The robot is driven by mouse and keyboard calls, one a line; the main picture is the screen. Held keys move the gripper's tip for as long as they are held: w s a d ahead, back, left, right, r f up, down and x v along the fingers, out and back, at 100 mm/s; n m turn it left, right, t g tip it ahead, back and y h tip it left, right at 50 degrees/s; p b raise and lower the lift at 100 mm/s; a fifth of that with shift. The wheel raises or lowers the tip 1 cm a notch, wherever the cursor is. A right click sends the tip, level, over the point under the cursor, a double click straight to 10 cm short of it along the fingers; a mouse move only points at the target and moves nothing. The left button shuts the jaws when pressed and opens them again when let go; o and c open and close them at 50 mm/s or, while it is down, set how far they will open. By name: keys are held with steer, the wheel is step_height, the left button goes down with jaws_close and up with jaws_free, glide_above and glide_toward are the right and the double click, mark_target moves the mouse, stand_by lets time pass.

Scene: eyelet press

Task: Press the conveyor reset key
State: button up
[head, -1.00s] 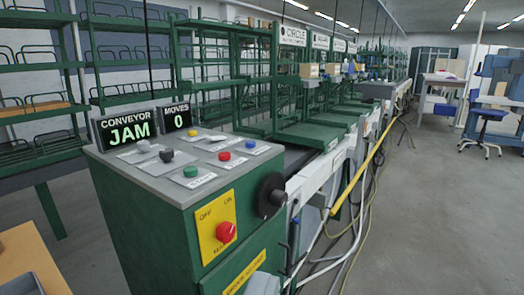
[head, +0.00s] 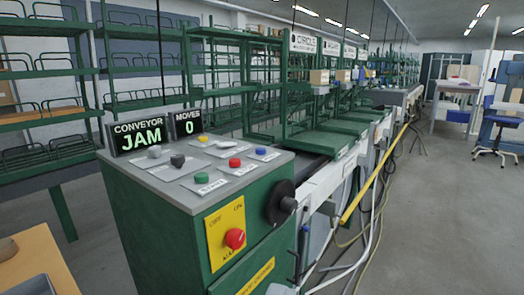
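A green control cabinet with a grey sloping top (head: 140,172) stands in the middle left. Several keys sit on the top: green (head: 201,178), red (head: 235,162), blue (head: 261,150), yellow (head: 203,138), black (head: 178,160), and pale ones (head: 154,151). Their small labels are too blurred to read, so I cannot tell which is the conveyor reset key. A display (head: 138,136) behind the keys reads CONVEYOR JAM. A smaller display (head: 187,124) reads MOVES 0. My gripper does not show in this view.
A red knob (head: 235,238) on a yellow plate and a black handwheel (head: 281,202) are on the cabinet's sides. An orange tabletop (head: 45,258) is at lower left. The conveyor (head: 335,140) runs back behind the cabinet. Cables lie beside it; open floor (head: 450,215) is at right.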

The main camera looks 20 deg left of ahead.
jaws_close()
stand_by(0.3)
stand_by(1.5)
